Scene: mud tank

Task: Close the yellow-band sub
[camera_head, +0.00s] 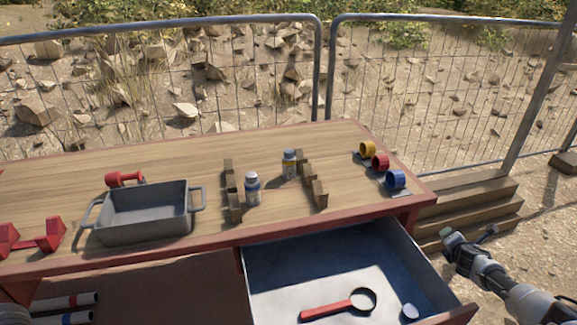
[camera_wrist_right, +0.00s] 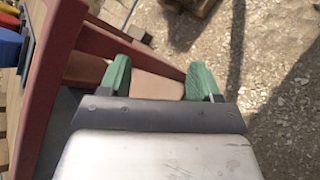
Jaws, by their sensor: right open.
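On the shelf under the table, at the lower left, lie pale pipes, one with a red band (camera_head: 72,300) and one with a blue band (camera_head: 70,318). A yellow cup-shaped cap (camera_head: 367,149) lies at the table's right end, beside a red one (camera_head: 380,162) and a blue one (camera_head: 396,179). My left gripper is out of view.
Wooden steps (camera_head: 478,208) are at right.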

